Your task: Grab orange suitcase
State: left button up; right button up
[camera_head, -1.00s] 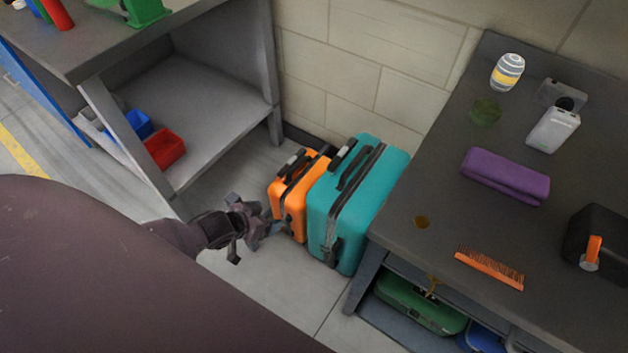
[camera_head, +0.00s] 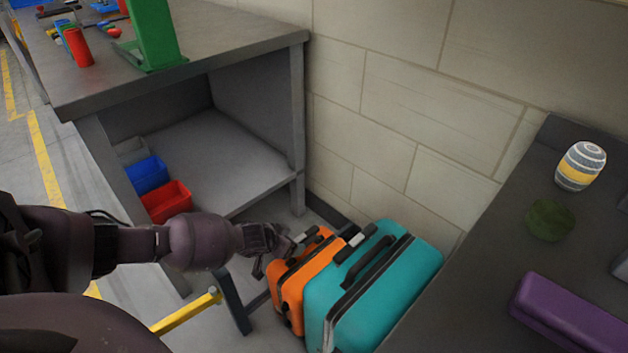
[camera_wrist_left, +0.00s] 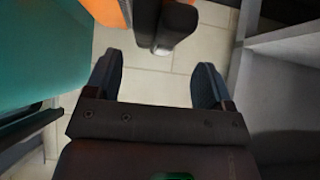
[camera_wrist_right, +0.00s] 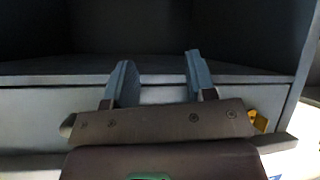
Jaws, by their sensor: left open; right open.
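The orange suitcase (camera_head: 290,288) stands upright on the floor with a dark handle and trim on top. It is partly hidden by the teal suitcase to its right. My left gripper (camera_head: 275,247) is just left of its top in the head view. In the left wrist view my left gripper (camera_wrist_left: 155,80) is open, with bare floor between the fingers. A dark handle (camera_wrist_left: 177,22) is ahead of them beside a strip of orange suitcase (camera_wrist_left: 110,10); no grip shows. My right gripper (camera_wrist_right: 159,78) is open and empty in front of a grey shelf-like surface.
The teal suitcase (camera_head: 385,285) stands close against the orange one. A grey workbench (camera_head: 215,60) with red (camera_head: 165,203) and blue (camera_head: 147,175) bins is at left. A dark table (camera_head: 480,270) is at right, a block wall (camera_head: 420,90) behind. A yellow bar (camera_head: 185,313) is low in front.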

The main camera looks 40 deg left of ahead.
aim_at(300, 242)
pick_arm(q)
jog(key=shift+w+f, duration=0.35)
jog(key=shift+f, duration=0.05)
jog(key=b+x, duration=0.1)
jog(key=x, duration=0.1)
jog(key=b+x, duration=0.1)
jog(key=shift+w+d+f+b, duration=0.1)
jog(key=shift+d+f+b, duration=0.2)
jog(key=shift+f, duration=0.1)
jog(key=shift+w+f, duration=0.25)
jog(key=shift+w, duration=0.1)
jog(key=shift+w+b, duration=0.3)
jog(key=shift+w, duration=0.05)
jog(key=shift+r, duration=0.1)
pick_arm(e)
jog(key=shift+d+f+m+t, duration=0.2)
jog(key=shift+d+m+t, duration=0.2)
jog(key=shift+t, duration=0.3)
pick_arm(q)
jog(key=shift+c, duration=0.4)
grip_shut()
jog(key=shift+w+r, duration=0.1)
jog(key=shift+w, duration=0.05)
